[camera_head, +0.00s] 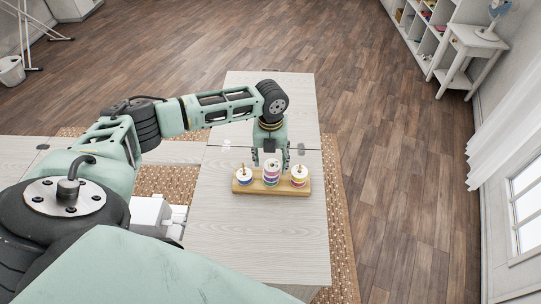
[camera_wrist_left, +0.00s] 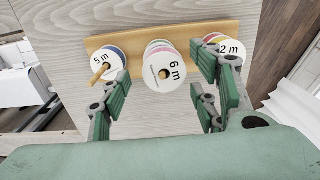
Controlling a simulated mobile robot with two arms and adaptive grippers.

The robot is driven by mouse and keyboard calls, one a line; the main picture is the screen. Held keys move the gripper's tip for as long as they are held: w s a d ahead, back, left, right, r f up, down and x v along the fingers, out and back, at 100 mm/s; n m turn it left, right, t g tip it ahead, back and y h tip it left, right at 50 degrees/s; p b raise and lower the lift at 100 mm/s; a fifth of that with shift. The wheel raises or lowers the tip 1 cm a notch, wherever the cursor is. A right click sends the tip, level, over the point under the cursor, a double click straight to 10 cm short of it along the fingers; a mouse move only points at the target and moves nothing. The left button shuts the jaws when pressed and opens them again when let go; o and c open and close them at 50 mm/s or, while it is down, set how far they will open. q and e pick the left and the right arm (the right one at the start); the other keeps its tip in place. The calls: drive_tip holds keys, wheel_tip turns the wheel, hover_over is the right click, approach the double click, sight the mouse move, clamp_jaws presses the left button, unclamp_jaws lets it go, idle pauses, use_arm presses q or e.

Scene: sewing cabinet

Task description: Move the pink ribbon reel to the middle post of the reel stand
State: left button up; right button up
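The wooden reel stand (camera_head: 306,190) lies on the pale table and holds three stacks of ribbon reels. The middle stack (camera_head: 271,173) is the tallest; pink and green bands show on it, and its white top reads 6 m in the left wrist view (camera_wrist_left: 164,72). The left stack (camera_head: 244,176) has a 5 m top with the post sticking up through it. The right stack (camera_head: 299,174) has a 2 m top. My left gripper (camera_head: 270,157) is open and empty, pointing down at the middle stack, fingers apart. My right gripper is out of view.
The table (camera_head: 255,237) is bare in front of the stand. A patterned rug (camera_head: 341,230) lies beneath it on the wood floor.

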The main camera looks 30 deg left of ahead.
use_arm(q)
wheel_tip(320, 180, up, 12)
idle(0.7)
drive_tip(key=shift+f, duration=0.1)
idle(0.4)
